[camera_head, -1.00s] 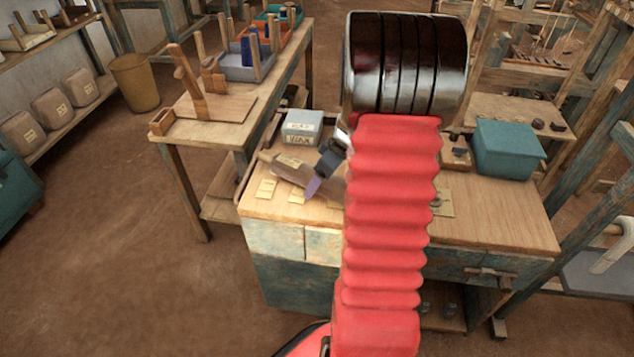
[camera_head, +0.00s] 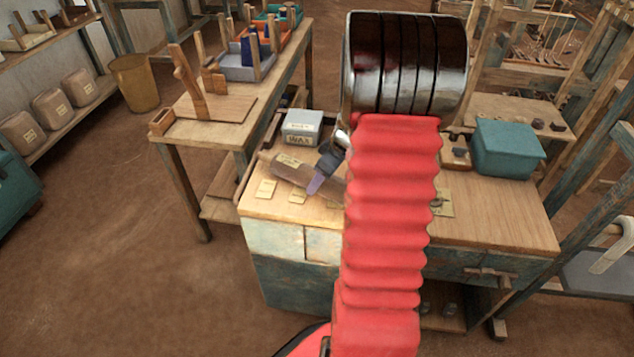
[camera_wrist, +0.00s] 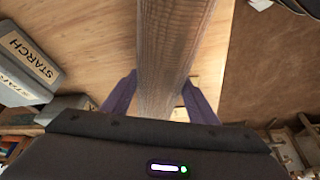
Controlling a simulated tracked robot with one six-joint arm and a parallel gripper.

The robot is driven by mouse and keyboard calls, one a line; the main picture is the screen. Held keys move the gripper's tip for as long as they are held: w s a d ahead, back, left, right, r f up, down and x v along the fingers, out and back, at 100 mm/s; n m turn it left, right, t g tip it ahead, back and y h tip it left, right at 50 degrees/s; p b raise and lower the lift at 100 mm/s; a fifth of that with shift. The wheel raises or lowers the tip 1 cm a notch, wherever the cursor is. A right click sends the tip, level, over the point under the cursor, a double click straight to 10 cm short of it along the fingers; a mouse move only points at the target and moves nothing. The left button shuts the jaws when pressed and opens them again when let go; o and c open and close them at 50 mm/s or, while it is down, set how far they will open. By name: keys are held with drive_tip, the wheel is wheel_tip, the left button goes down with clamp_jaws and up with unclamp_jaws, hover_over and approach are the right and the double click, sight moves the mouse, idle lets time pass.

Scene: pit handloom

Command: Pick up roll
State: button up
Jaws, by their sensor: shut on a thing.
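The roll (camera_head: 288,171) is a long brown-grey cylinder lying slantwise at the left part of the bench top, with a pale label on it. In the wrist view the woven-looking roll (camera_wrist: 177,45) runs up the middle of the picture between the purple fingers. My gripper (camera_head: 318,182) is over the roll in the head view, fingers pointing down. In the wrist view my gripper (camera_wrist: 160,98) is shut on the roll, one finger on each side. My red arm hides the roll's right end in the head view. I cannot tell whether the roll touches the bench.
A teal box (camera_head: 508,148) stands at the bench's right rear. The bench top (camera_head: 495,215) is clear at right. Another table (camera_head: 225,128) stands to the left.

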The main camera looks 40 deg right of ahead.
drive_tip(key=c, duration=0.3)
drive_tip(key=shift+r, duration=5.05)
drive_tip(key=shift+w, duration=0.1)
